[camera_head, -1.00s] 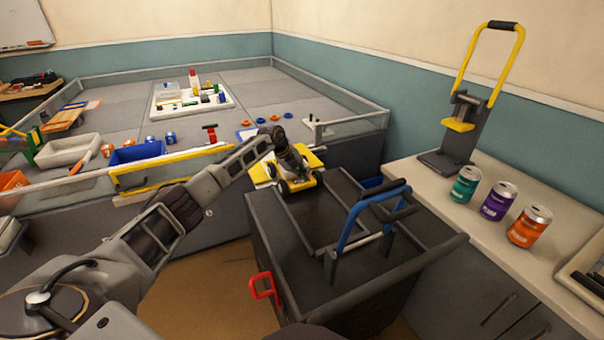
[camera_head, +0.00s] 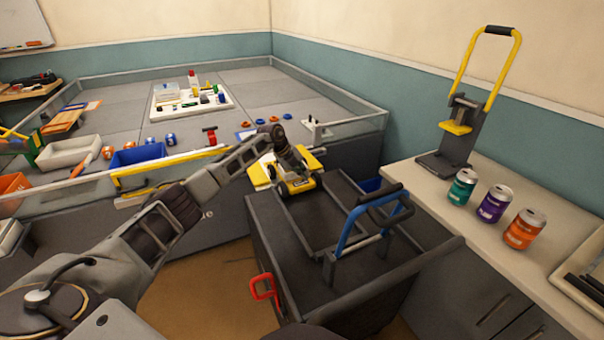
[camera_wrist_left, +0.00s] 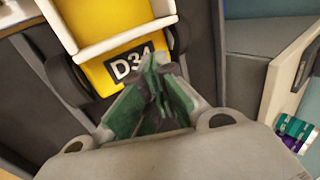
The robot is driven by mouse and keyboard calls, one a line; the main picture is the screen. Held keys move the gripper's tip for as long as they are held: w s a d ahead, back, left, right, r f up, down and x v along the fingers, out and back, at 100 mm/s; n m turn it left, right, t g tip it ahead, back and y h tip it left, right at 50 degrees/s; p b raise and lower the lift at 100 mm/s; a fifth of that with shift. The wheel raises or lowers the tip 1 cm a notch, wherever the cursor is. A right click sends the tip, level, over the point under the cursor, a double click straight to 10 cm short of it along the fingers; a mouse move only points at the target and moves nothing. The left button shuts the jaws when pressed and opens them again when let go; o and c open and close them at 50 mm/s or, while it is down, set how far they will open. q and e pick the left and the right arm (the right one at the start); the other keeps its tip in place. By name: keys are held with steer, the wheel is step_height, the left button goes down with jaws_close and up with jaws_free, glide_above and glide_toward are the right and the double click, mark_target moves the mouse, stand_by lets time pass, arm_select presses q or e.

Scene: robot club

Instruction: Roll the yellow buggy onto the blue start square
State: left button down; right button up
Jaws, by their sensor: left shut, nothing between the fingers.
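The yellow buggy (camera_head: 299,186) stands at the far left end of a dark cart top, close to the big table's corner. In the left wrist view its yellow body (camera_wrist_left: 96,72) carries a dark label with white characters, partly covered by my fingers, and dark wheels at the sides. My left gripper (camera_wrist_left: 155,75) is shut and empty, its green-grey fingertips over the label edge. I cannot tell whether they touch it. In the head view my left gripper (camera_head: 297,164) is above the buggy, partly hiding it. I cannot clearly identify the blue start square. My right gripper is not in view.
The dark cart (camera_head: 310,245) has a blue-and-black handle (camera_head: 372,222) and a red handle (camera_head: 263,287). The big table (camera_head: 110,95) with trays and blocks lies behind. A counter (camera_head: 425,178) at right bears cans and a yellow-handled device (camera_head: 458,128).

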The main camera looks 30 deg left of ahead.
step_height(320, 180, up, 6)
steer(key=p, duration=0.6)
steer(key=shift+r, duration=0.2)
stand_by(0.5)
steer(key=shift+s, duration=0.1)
stand_by(0.6)
